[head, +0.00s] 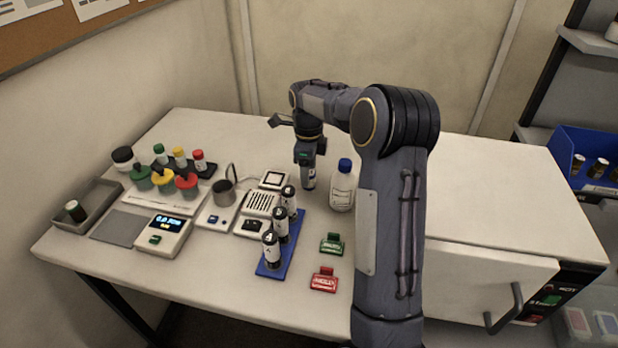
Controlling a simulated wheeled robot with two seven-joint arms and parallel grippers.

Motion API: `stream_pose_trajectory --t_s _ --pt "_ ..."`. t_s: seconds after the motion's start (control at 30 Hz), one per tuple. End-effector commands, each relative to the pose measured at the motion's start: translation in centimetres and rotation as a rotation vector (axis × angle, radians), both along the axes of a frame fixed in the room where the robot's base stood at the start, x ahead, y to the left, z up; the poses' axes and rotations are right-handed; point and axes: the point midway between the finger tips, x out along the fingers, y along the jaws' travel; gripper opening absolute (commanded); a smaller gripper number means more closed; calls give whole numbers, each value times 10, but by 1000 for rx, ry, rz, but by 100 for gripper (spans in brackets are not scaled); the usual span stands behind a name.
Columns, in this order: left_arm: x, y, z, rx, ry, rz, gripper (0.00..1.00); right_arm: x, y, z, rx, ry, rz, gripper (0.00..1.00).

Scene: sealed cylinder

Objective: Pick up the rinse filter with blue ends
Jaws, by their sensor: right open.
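A small cylinder with a white and dark blue body (309,180) shows directly below my right gripper (309,160). It looks upright, and its top is hidden by the gripper. I cannot tell whether it stands on the table or whether the fingers touch it. My right gripper points down and is open, behind the far end of a blue rack (264,270). Three white cylinders with black ends stand in the rack: a near one (271,250), a middle one (281,226) and a far one (289,199). My left gripper is not in view.
A white bottle with a blue cap (342,190) stands close to the right of the gripper. Green (332,244) and red (323,281) tags lie before it. A scale (163,235), metal cup (224,193) and colour-capped bottles (187,181) stand left. The table's back is clear.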

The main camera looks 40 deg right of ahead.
Motion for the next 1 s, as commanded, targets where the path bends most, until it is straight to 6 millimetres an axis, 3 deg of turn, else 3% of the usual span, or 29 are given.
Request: stream_pose_trajectory --t_s 0.13,0.4,0.77,1.0 --pt "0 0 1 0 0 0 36 -2 -1 -16 0 1 -2 57" --pt "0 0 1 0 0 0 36 -1 -1 -18 -1 -1 0 56" --pt "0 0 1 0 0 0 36 -1 -1 -18 -1 -1 0 10" --pt "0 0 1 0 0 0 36 -1 -1 -17 0 -1 0 9"
